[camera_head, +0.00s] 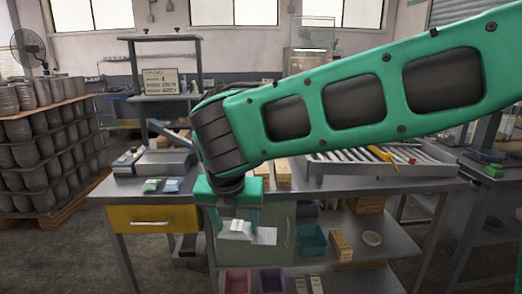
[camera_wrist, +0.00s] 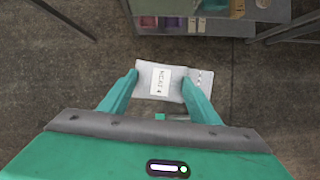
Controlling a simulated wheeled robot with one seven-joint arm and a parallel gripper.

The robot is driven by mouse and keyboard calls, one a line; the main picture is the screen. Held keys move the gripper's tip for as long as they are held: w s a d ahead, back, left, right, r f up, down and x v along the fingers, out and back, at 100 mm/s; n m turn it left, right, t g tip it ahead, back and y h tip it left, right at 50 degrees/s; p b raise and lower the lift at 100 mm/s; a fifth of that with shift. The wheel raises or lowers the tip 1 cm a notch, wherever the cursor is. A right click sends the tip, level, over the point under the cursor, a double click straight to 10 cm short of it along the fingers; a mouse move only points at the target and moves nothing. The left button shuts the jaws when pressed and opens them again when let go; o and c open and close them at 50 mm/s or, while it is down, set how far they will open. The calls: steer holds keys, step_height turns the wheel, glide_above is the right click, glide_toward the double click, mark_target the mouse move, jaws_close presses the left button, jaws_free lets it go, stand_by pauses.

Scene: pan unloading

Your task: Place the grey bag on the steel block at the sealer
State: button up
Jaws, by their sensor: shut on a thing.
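My gripper (camera_head: 236,222) is in front of the workbench, below the level of its top. It is shut on a pale grey bag (camera_head: 237,232), which also shows in the wrist view (camera_wrist: 146,78) with a white printed label, between the two green fingers. The bag hangs clear of the floor. The sealer (camera_head: 168,160) appears to be the grey device on the left part of the bench top, up and left of my gripper. I cannot clearly make out the steel block there.
Green (camera_head: 152,185) and blue (camera_head: 172,185) packets lie in front of the sealer. Small boxes and a roller tray (camera_head: 380,160) fill the bench's right. A yellow drawer (camera_head: 150,218) and shelves with bins (camera_head: 312,238) are below. Stacked pots (camera_head: 45,140) stand at far left.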

steer(key=w+d+f+m+g+h, duration=0.2)
steer(key=w+d+f+m, duration=0.1)
steer(key=w+d+m, duration=0.45)
steer(key=w+d+f+m+g+h, duration=0.2)
steer(key=w+d+f+m, duration=0.1)
steer(key=w+d+m, duration=0.4)
steer(key=w+d+f+m+g+y, duration=0.1)
steer(key=w+d+f+m+g, duration=0.15)
steer(key=d+m, duration=0.65)
steer(key=w+d+f+m+g+y, duration=0.2)
steer(key=d+f+m, duration=0.1)
steer(key=d+m, duration=0.65)
steer(key=s+f+m, duration=0.1)
steer(key=s+f, duration=0.3)
steer(key=f, duration=0.5)
steer(key=s+d+f+m+y, duration=0.1)
steer(key=s+f, duration=0.3)
steer(key=f, duration=0.4)
steer(key=shift+d+f, duration=0.3)
steer(key=shift+f, duration=0.1)
steer(key=shift+g, duration=0.25)
